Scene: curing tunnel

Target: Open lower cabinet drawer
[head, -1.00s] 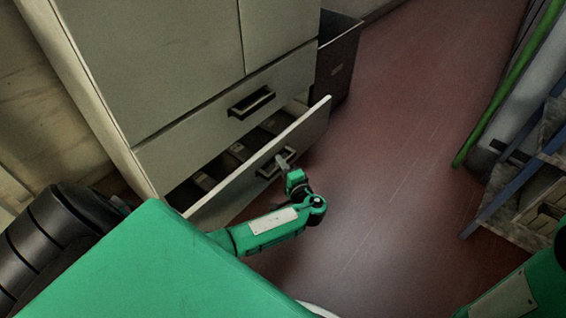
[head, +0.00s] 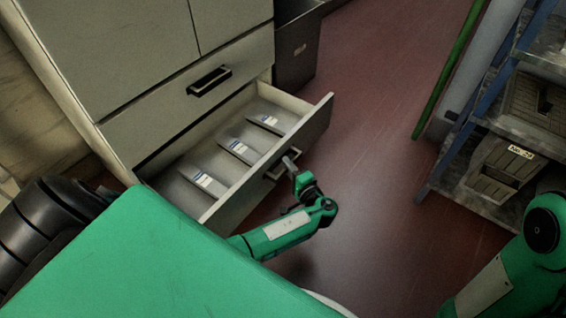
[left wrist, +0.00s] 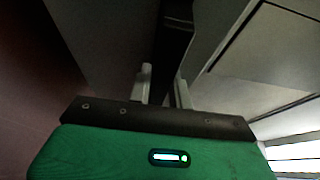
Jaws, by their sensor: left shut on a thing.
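The lower cabinet drawer (head: 262,178) is pulled well out of the pale cabinet (head: 110,60). Its inside shows, with several grey boxes with white and blue labels lying in it. My left gripper (head: 291,163) is at the dark handle (head: 281,166) on the drawer's front. In the left wrist view the two pale fingers (left wrist: 161,88) stand on either side of the dark handle bar (left wrist: 172,45), shut on it. My right gripper is not in view; only part of my right arm shows at the lower right.
The upper drawer with its dark handle (head: 209,80) is closed. A dark bin (head: 297,50) stands beside the cabinet. A shelf rack (head: 450,187) with grey crates (head: 502,165) stands on the right. The red floor (head: 375,130) between is clear.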

